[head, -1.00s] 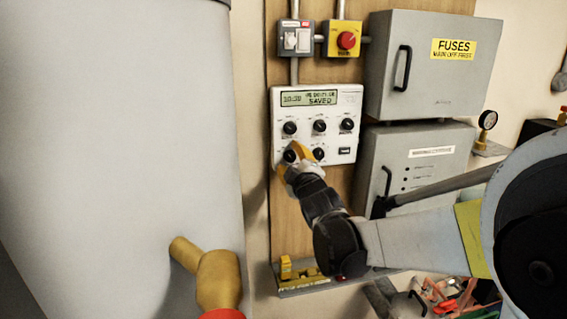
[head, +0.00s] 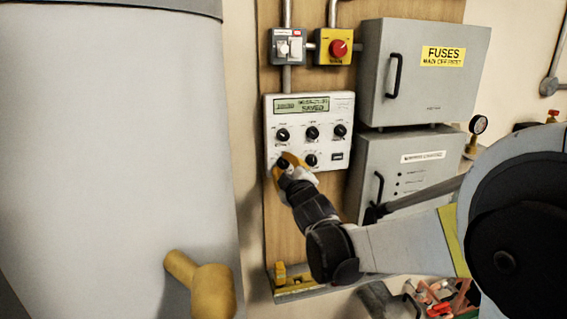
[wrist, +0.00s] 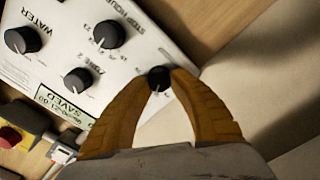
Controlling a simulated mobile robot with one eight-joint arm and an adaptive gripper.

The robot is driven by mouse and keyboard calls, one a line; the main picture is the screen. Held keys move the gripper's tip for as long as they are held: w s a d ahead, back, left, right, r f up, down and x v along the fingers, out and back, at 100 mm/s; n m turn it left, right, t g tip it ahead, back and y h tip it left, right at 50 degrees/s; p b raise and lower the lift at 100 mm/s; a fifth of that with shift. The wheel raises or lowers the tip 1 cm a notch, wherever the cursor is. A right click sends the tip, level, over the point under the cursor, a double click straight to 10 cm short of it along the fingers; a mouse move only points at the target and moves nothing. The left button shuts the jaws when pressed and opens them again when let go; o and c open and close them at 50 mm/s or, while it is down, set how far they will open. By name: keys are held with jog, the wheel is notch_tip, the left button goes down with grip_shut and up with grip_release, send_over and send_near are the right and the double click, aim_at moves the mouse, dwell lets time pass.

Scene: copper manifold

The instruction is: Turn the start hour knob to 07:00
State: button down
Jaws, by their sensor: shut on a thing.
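The white control panel (head: 345,110) is on the wooden board, with a green display (head: 301,105) whose lower line reads "SAVED". It has three black knobs in the upper row and two in the lower row. My gripper (head: 284,164) is at the lower-left knob. In the wrist view my gripper (wrist: 160,85) has its yellow fingers shut on that black knob (wrist: 158,78), one on each side; a pale pointer line shows on it. The label of this knob is not readable. A neighbouring knob (wrist: 108,33) has "STOP HOUR" lettering near it.
Above the panel are a grey switch box (head: 288,46) and a red knob on a yellow box (head: 337,47). Grey cabinets (head: 425,70) stand close on the right. A large pale cylinder (head: 110,150) with a brass-coloured fitting (head: 205,285) fills the left.

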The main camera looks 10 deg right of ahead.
jog(key=shift+r+m+p, duration=0.15)
jog(key=shift+m+p, duration=0.5)
jog(key=shift+m, duration=1.75)
jog(key=c, duration=1.1)
grip_release()
jog(key=shift+s, duration=0.1)
jog(key=s, duration=1.1)
jog(key=shift+s, duration=0.4)
jog(key=shift+d, duration=0.1)
